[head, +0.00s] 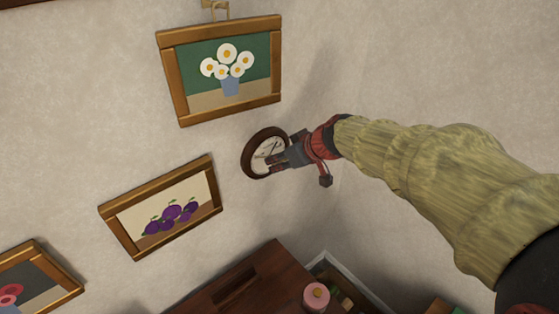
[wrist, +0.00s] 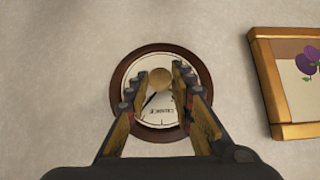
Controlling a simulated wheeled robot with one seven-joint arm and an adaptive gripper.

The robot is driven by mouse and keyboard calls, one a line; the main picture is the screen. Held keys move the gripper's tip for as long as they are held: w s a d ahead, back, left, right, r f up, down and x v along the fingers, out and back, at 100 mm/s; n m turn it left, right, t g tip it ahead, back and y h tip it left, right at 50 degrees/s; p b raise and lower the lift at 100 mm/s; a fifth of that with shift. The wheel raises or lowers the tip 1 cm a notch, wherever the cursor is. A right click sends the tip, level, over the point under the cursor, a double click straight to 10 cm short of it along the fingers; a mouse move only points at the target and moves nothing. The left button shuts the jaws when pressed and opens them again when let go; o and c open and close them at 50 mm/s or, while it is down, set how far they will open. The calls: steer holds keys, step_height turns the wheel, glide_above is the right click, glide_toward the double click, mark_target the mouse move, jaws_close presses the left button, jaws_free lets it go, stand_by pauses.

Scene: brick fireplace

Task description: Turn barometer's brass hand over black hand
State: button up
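The barometer (head: 247,160) hangs on the wall in the head view, with a round dark wooden rim and a white dial. It fills the middle of the wrist view (wrist: 120,80), where its lettering reads upside down. A round brass knob (wrist: 160,78) sits at the dial's centre. A thin black hand (wrist: 149,100) slants down and left from the knob; I cannot make out the brass hand. My gripper (wrist: 158,74) is open, its two fingers in front of the dial on either side of the knob, with small gaps showing. In the head view, my gripper (head: 277,155) covers the dial's right side.
A framed daisy picture (head: 222,118) hangs above the barometer, and a framed plum picture (head: 135,210) hangs to its lower left. A dark wooden cabinet (head: 205,302) stands below, with a pink round item (head: 316,295) near it. The wall right of the barometer is bare.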

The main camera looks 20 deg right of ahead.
jaws_close()
steer(key=shift+d+b, duration=0.1)
steer(key=shift+b, duration=0.3)
steer(key=m+y+b, duration=0.1)
steer(key=y+b, duration=0.1)
steer(key=m+g+y+b, duration=0.1)
steer(key=y+b, duration=0.1)
steer(key=d+m+g+y+b, duration=0.1)
steer(key=y+b, duration=0.1)
steer(key=shift+w+f+m, duration=0.2)
steer(key=shift+f+m, duration=0.1)
steer(key=shift+m, duration=0.1)
steer(key=m+y, duration=0.2)
steer(key=y, duration=0.1)
steer(key=m+y, duration=0.1)
steer(key=shift+w+d+f+y+b, duration=0.1)
steer(key=shift+f+y+b, duration=0.2)
steer(key=shift+y+b, duration=0.1)
steer(key=m+y, duration=0.1)
steer(key=m+t+y+p, duration=0.1)
steer(key=m+y, duration=0.2)
steer(key=shift+f, duration=0.25)
steer(key=shift+o, duration=2.3)
jaws_free()
